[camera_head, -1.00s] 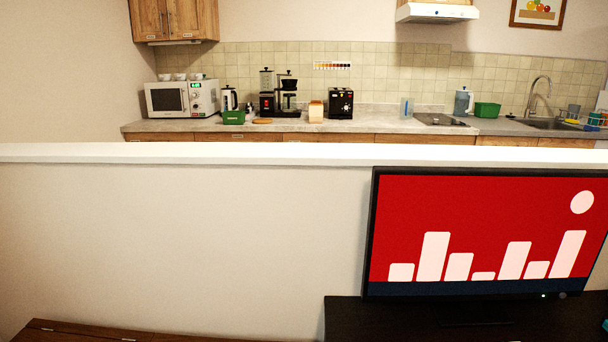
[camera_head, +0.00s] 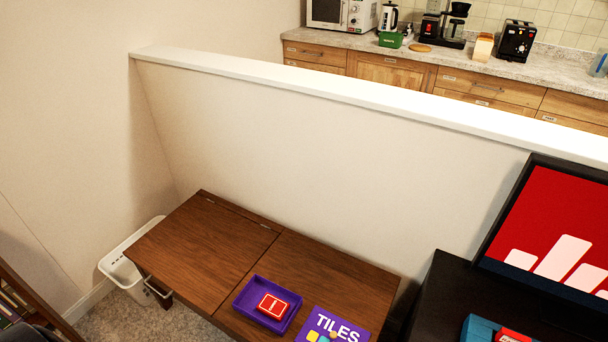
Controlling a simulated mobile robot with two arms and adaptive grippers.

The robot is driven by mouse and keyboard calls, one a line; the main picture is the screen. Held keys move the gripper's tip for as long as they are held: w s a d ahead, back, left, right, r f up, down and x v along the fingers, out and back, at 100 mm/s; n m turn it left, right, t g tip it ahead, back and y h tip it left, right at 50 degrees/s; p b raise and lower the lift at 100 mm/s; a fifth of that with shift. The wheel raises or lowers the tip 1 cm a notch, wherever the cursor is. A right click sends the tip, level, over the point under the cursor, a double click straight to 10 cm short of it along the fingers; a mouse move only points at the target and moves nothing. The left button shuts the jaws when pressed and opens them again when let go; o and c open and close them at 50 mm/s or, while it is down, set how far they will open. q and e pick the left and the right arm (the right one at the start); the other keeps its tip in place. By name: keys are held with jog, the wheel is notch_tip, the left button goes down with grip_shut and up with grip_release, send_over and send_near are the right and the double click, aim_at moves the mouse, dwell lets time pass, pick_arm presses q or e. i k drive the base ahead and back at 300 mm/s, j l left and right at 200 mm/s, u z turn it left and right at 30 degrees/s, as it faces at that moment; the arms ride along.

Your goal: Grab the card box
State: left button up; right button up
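A small red box with a white border (camera_head: 272,306), which looks like the card box, lies inside a purple open tray (camera_head: 243,300). The tray stands on the brown wooden table (camera_head: 190,255) at the lower middle of the head view. Neither of my grippers shows in the view.
A purple box marked TILES (camera_head: 331,326) lies right of the tray. A dark stand with a screen (camera_head: 560,240) and a teal item with a red piece (camera_head: 484,328) are at the right. A low wall (camera_head: 300,150) rises behind the table; a white bin (camera_head: 120,268) stands left.

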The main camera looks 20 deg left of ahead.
aim_at(274, 307)
jog(key=u, duration=1)
